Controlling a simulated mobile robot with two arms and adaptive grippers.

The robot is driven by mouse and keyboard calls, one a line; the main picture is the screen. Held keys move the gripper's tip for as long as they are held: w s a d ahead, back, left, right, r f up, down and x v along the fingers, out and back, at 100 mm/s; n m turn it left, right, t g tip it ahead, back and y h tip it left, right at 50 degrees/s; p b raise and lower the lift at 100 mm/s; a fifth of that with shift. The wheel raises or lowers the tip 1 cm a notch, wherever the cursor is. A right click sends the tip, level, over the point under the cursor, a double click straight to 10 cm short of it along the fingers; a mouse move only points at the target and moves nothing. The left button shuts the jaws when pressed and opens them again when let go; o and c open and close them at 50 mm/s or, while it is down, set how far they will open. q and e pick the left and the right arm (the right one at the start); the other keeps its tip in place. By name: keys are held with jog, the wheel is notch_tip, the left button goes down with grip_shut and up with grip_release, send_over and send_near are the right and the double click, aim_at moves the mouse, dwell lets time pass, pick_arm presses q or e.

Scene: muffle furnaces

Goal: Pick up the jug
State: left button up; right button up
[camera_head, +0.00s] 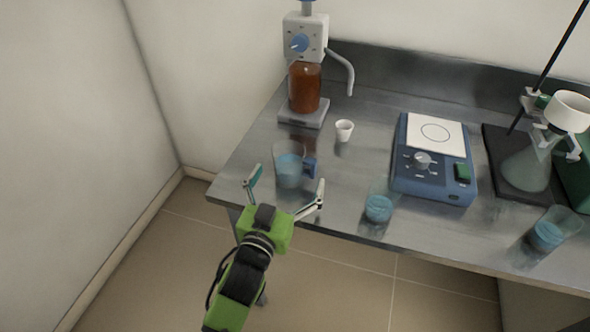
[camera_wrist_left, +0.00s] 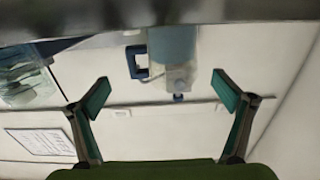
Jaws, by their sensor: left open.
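The jug (camera_head: 289,170) is a clear vessel with light blue liquid and a blue handle on its right side. It stands upright near the front left edge of the steel bench. My left gripper (camera_head: 288,178) is open in front of it, with one finger to each side and no contact that I can make out. In the left wrist view the picture is upside down; the jug (camera_wrist_left: 172,45) hangs from the top middle, its blue handle at left, beyond the open fingers (camera_wrist_left: 163,92). My right gripper is not in view.
The steel bench (camera_head: 345,200) also holds a bottle dispenser (camera_head: 305,88) and a small white cup (camera_head: 344,131) behind the jug. To the right are two beakers of blue liquid (camera_head: 379,207) (camera_head: 547,235), a blue hotplate (camera_head: 432,185) and a flask on a stand (camera_head: 527,168).

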aim_at(299, 152)
pick_arm(q)
jog(key=shift+w+d, duration=0.15)
jog(key=shift+w, duration=0.3)
jog(key=shift+w+b, duration=0.3)
jog(key=b+x, duration=0.1)
jog(key=x, duration=0.3)
jog(key=shift+w+b, duration=0.3)
jog(key=shift+b, duration=0.05)
jog(key=shift+r, duration=0.1)
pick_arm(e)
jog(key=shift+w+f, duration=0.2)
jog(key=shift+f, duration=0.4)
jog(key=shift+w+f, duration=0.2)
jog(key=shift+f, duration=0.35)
pick_arm(q)
jog(key=c, duration=1.8)
jog(key=shift+c, duration=0.2)
jog(key=shift+r, duration=0.1)
